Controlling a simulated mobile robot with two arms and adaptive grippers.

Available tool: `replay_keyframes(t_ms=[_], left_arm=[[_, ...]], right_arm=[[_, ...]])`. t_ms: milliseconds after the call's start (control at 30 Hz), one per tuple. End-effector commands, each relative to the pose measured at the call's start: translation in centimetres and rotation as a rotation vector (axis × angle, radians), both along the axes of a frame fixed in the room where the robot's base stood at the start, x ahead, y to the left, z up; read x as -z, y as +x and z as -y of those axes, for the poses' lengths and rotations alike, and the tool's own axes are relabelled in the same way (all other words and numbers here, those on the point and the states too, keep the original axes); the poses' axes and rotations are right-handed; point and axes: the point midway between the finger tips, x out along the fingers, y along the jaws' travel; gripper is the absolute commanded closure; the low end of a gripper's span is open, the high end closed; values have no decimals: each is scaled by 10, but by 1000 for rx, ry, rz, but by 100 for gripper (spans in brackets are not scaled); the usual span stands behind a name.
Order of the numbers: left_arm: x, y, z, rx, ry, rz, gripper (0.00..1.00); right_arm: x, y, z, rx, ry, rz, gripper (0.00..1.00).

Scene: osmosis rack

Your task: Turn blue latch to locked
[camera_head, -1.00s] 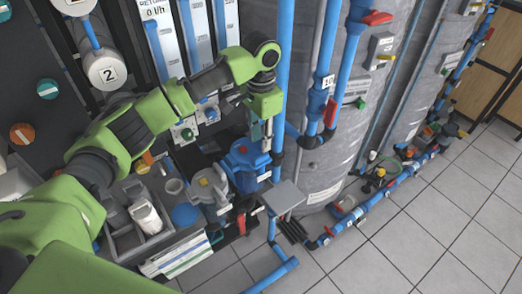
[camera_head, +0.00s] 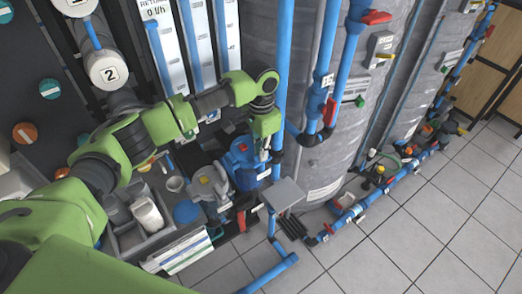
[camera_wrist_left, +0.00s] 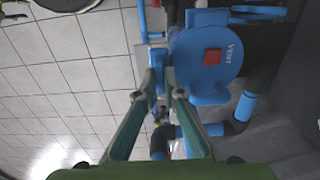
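My left gripper (camera_head: 264,153) points down from the green arm beside a blue housing (camera_head: 243,162) with a red mark. In the left wrist view the round blue housing (camera_wrist_left: 210,52) carries a red square and faces the camera. The two fingertips of the left gripper (camera_wrist_left: 162,76) are close together, with a narrow gap, at a small blue part (camera_wrist_left: 160,57) on the housing's left side, which looks like the blue latch. I cannot tell whether the fingers press on it. My right gripper is not in view.
A grey pump-like unit (camera_head: 208,184) stands left of the blue housing. A vertical blue pipe (camera_head: 284,60) and a grey tank (camera_head: 335,150) rise close on the right. A grey plate (camera_head: 283,193) lies just below. The tiled floor (camera_head: 400,245) is clear at the lower right.

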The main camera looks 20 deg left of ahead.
Motion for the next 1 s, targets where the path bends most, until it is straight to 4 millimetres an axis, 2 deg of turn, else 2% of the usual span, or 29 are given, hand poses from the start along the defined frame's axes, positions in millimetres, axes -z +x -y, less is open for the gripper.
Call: replay_keyframes(t_ms=[233,467,1000], left_arm=[[-2,0,0,23,0,0,100],[-3,0,0,130,-1,-2,100],[-3,0,0,619,-2,0,100]], right_arm=[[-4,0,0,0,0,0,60],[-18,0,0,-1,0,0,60],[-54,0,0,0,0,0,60]])
